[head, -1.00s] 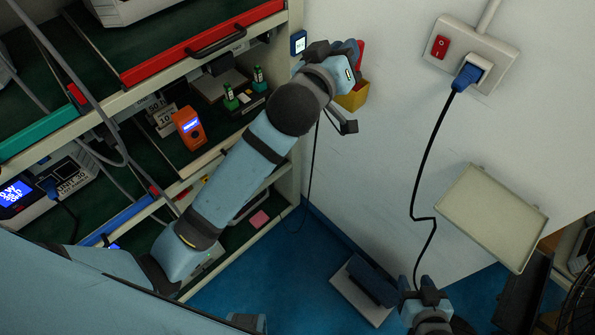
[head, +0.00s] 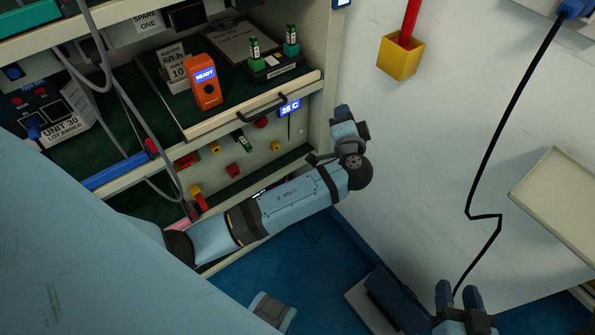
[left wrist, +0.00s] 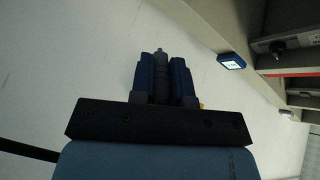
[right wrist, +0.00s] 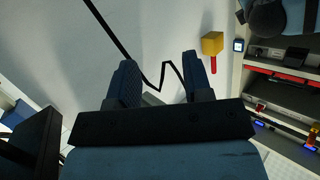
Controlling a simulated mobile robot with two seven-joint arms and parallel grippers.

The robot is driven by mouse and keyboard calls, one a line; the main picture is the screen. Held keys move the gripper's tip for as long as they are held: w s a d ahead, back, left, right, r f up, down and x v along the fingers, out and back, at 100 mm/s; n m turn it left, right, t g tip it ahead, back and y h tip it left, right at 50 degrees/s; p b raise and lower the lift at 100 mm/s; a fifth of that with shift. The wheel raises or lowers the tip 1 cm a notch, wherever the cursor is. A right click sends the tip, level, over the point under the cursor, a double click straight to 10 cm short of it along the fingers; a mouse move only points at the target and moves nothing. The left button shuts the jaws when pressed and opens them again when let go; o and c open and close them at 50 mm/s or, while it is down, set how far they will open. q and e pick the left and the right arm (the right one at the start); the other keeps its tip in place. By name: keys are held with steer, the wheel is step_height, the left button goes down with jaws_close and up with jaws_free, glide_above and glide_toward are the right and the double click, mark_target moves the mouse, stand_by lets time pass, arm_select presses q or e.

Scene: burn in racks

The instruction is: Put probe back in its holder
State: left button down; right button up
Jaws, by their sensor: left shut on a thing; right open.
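My left gripper (head: 343,112) is in front of the wall, just right of the rack's lower panel. In the left wrist view its blue fingers are closed on a dark grey cylinder, which I take for the probe (left wrist: 161,70); its tip shows between the fingertips. In the head view the fingers hide the probe. My right gripper (head: 459,290) is open and empty at the bottom; its spread fingers also show in the right wrist view (right wrist: 158,82). I cannot make out the probe's holder for certain.
A yellow wall cup (head: 399,58) holds a red stick. A "25 C" display (head: 289,108) sits on the rack panel below a drawer (head: 250,115). An orange "READY" device (head: 204,82) stands in it. A black cord (head: 500,130) hangs right; a pale tray (head: 560,195) is beside it.

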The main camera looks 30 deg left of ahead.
arm_select(q)
steer(key=s+a+f+m+g+y+b, duration=0.1)
steer(key=a+f+g+y+b, duration=0.1)
steer(key=f+b, duration=0.3)
steer(key=s+a+f+m+g+y+b, duration=0.2)
steer(key=a+f+g+b, duration=0.1)
steer(key=f, duration=0.8)
steer(key=s+a+f+m+g+y+b, duration=0.1)
steer(key=a+f+g+y+b, duration=0.1)
steer(key=a+f+b, duration=0.3)
step_height(320, 180, down, 4)
steer(key=shift+s+r+g+y+b, duration=0.1)
steer(key=shift+s+g+y+b, duration=0.25)
steer(key=shift+g+b, duration=0.45)
arm_select(e)
steer(key=a+f+t+y, duration=0.2)
steer(key=f, duration=0.1)
steer(key=shift+a+f+t, duration=0.15)
steer(key=shift+a+t, duration=0.1)
steer(key=shift+t, duration=0.05)
arm_select(q)
steer(key=shift+a, duration=0.2)
